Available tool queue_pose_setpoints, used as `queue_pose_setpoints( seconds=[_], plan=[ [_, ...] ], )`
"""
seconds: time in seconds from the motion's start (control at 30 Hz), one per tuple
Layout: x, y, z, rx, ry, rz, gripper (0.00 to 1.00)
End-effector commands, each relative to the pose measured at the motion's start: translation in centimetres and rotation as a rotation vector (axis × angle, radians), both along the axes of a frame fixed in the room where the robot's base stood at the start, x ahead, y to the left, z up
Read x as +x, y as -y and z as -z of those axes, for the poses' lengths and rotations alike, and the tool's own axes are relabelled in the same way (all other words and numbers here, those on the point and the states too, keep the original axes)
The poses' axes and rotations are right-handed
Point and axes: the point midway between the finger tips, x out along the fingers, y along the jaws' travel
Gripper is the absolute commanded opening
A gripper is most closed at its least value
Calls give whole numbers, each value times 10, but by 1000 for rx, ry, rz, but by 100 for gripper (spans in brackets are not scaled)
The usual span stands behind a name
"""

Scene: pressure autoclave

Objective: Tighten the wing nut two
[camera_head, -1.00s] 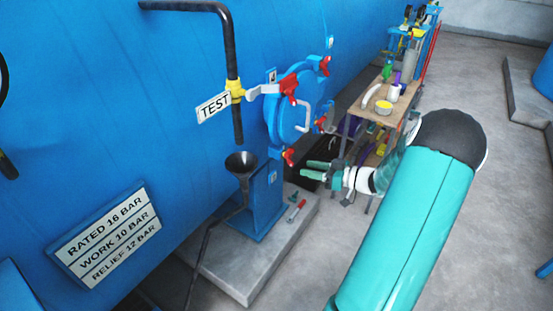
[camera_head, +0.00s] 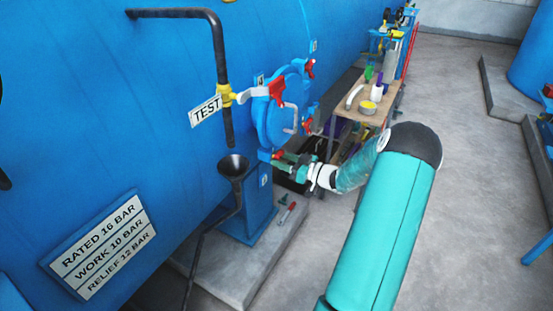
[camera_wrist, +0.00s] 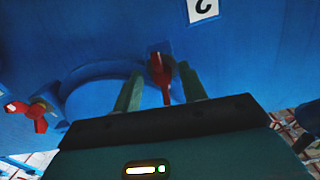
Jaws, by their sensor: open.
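A red wing nut (camera_wrist: 160,78) stands between the two green fingers of my gripper (camera_wrist: 161,72) in the wrist view, with space showing on both sides of it. A white plate (camera_wrist: 203,9) with an upside-down mark like a 2 sits on the blue wall near this nut. In the head view my gripper (camera_head: 282,161) is open at the lower edge of the round blue hatch (camera_head: 271,122), at the lowest red wing nut (camera_head: 277,154), which it partly hides. Whether the fingers touch the nut cannot be told.
Another red wing nut (camera_wrist: 38,114) is at the left of the wrist view. A black funnel (camera_head: 233,164) and drain pipe stand left of my gripper. A wooden bench (camera_head: 345,110) with bottles stands behind.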

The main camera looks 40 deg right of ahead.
Motion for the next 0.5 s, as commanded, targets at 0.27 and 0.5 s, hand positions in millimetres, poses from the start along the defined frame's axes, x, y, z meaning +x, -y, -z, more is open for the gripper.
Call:
queue_pose_setpoints(
  seconds=[0.27, 0.5],
  plan=[
    [22, -11, 0, 1, 0, -1, 42],
    [22, -11, 0, 1, 0, -1, 40]
  ],
)
